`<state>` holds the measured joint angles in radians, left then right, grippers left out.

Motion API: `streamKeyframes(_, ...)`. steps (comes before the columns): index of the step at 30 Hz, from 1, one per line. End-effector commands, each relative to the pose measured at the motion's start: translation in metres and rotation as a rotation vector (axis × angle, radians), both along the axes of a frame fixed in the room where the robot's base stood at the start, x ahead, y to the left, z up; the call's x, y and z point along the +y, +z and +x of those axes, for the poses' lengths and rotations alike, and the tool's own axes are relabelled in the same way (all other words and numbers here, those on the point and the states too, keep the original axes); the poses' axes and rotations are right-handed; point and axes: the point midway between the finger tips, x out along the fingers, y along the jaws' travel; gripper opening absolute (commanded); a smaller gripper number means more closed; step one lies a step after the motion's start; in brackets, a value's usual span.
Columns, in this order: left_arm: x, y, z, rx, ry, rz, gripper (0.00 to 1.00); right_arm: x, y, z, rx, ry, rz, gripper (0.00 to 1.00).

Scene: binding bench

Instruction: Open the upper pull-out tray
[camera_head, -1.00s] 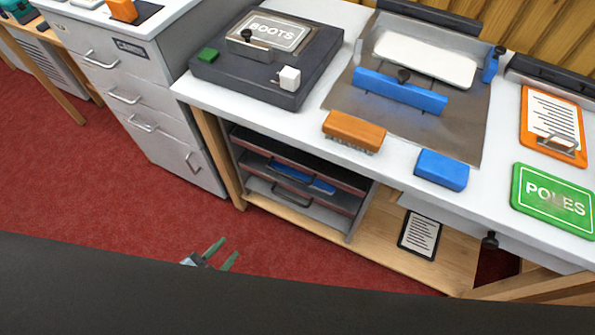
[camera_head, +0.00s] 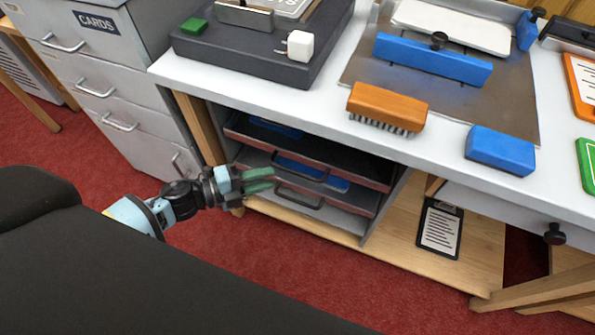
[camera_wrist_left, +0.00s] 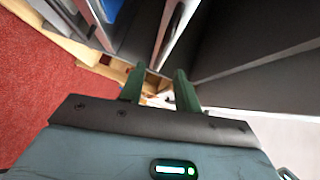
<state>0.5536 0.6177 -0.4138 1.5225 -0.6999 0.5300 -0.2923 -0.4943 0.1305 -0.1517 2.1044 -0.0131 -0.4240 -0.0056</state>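A dark grey tray unit (camera_head: 366,222) stands under the bench, with pull-out trays one above the other. The upper tray's dark bar handle (camera_head: 302,170) and the lower tray's handle (camera_head: 300,198) face me. Blue items show inside, one (camera_head: 335,181) behind the upper handle. My left gripper (camera_head: 272,179) is open, its two green fingers pointing right, just left of the handles in the head view. In the left wrist view the fingers (camera_wrist_left: 159,88) are apart with no handle clearly visible between them; contact cannot be told. My right gripper is not in view.
The bench top (camera_head: 240,88) overhangs the trays and carries an orange brush (camera_head: 388,104) and a blue block (camera_head: 500,147). A wooden leg (camera_head: 198,130) and grey drawer cabinet (camera_head: 150,70) stand left. A clipboard (camera_head: 440,228) lies on the lower shelf. Red carpet (camera_head: 300,275) is clear.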

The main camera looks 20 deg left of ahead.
Motion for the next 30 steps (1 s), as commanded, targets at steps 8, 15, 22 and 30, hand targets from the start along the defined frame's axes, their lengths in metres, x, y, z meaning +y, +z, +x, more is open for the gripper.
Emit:
streamKeyframes(8, -0.010, -0.001, 0.009, -0.001, -0.001, -0.002, 0.32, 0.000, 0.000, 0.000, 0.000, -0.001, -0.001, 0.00)
streamKeyframes(15, -0.036, -0.006, 0.033, -0.001, 0.001, -0.003, 0.32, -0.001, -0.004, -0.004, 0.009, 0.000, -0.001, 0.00)
streamKeyframes(22, -0.053, -0.010, 0.049, 0.002, 0.002, -0.003, 0.32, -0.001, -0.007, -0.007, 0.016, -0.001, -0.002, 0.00)
streamKeyframes(30, -0.057, -0.010, 0.052, 0.002, 0.001, -0.002, 0.32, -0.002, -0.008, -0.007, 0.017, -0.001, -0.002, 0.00)
